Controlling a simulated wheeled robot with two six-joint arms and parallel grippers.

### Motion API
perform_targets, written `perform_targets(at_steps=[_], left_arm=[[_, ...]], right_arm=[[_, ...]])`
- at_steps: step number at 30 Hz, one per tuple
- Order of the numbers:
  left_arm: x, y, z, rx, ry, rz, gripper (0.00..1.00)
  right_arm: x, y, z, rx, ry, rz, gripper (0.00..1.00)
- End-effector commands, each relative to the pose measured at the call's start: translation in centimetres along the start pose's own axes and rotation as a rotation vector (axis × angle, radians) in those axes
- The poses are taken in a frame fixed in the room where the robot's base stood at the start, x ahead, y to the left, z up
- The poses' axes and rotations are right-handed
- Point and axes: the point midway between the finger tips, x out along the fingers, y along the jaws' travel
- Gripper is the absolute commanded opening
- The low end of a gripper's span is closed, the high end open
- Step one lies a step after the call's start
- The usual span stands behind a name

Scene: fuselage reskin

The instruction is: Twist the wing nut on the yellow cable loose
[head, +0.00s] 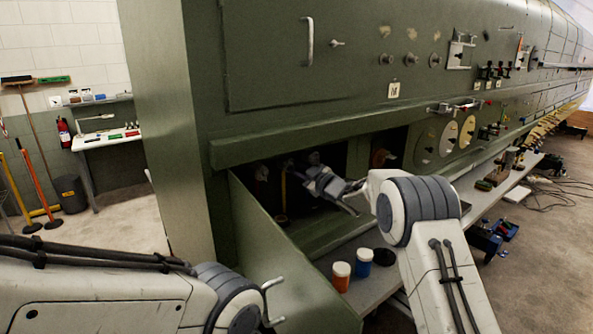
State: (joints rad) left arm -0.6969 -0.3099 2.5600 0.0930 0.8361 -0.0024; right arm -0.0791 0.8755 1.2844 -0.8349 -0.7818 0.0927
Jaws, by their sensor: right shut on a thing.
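The yellow cable (283,190) hangs in the dark open bay of the green fuselage side, left of centre. My right gripper (296,172) reaches into the bay from the right. Its fingertips are shut at the top of the yellow cable, on what appears to be the wing nut there. The fingers and the shadow hide most of the wing nut, so its turn position cannot be told. My left arm lies at the lower left, and its gripper is not in view.
The bay's green hatch door (265,245) hangs open in front, with a metal handle (270,298). A red-orange jar (341,277) and a blue jar (364,263) stand on the bench (385,283) below the bay. A ledge (330,138) runs above the opening.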

Motion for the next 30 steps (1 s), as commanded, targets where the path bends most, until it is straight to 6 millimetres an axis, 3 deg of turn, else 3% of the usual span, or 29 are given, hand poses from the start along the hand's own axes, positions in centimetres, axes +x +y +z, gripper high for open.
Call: perform_targets(at_steps=[11, 30], left_arm=[[4.0, -0.3, 0.2, -0.006, 0.000, 0.000, 0.50], [11.4, -0.8, 0.6, -0.002, 0.000, 0.000, 0.50]], right_arm=[[0.0, -0.2, 0.3, -0.200, 0.005, 0.004, 0.00], [0.0, -0.3, 0.2, -0.803, 0.004, 0.005, 0.00]])
